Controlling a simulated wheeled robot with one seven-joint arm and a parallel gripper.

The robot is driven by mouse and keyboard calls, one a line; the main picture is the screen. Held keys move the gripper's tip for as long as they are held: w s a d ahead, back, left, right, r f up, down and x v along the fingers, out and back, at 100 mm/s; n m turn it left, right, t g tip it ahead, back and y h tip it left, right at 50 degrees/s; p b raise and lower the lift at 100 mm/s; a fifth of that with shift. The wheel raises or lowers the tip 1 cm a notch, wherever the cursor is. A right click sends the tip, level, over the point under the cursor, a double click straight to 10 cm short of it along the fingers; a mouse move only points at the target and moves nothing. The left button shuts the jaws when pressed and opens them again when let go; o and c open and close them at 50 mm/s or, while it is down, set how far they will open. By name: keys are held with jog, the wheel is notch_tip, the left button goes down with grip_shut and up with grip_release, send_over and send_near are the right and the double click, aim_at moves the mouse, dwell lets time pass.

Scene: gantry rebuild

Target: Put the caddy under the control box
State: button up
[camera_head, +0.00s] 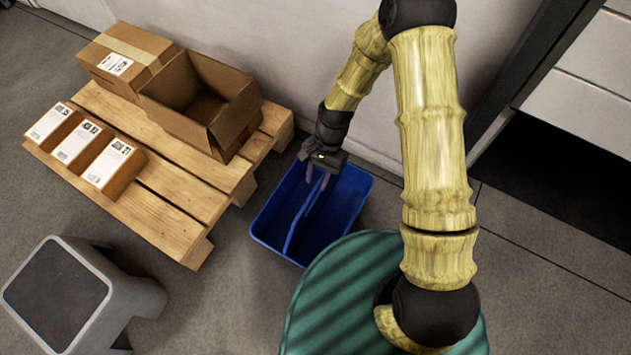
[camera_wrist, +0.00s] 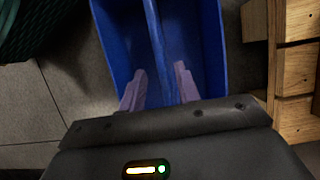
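The caddy (camera_head: 345,205) is a blue open bin with a blue divider bar along its middle. It stands on the floor between the pallet and my green base, and fills the upper middle of the wrist view (camera_wrist: 208,45). My gripper (camera_head: 316,178) reaches down over its far end. In the wrist view, its two purple fingers (camera_wrist: 159,72) are apart, one on each side of the bar, with gaps showing. How deep the fingers are is hard to tell. I cannot make out a control box in either view.
A wooden pallet (camera_head: 165,187) left of the caddy carries an open carton (camera_head: 222,130), a closed carton (camera_head: 125,57) and smaller labelled boxes. A grey stool (camera_head: 60,292) stands at lower left. A pale wall is behind; a dark recess (camera_head: 560,180) lies at right.

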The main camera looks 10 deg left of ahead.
jog(key=p+v, duration=0.3)
jog(key=v, duration=0.3)
dwell(0.7)
jog(key=s+d+r+n+t, duration=0.2)
jog(key=d+r+t, duration=0.1)
jog(key=d+r, duration=0.6)
jog(key=s+d+r+n+t+h, duration=0.1)
jog(key=s+d+r+n+t, duration=0.1)
jog(key=d+r, duration=0.8)
notch_tip(320, 180, up, 3)
jog(key=shift+s+f+n+t+h, duration=0.3)
jog(key=shift+s+t, duration=0.25)
jog(key=shift+t, duration=0.25)
jog(key=shift+d, duration=0.15)
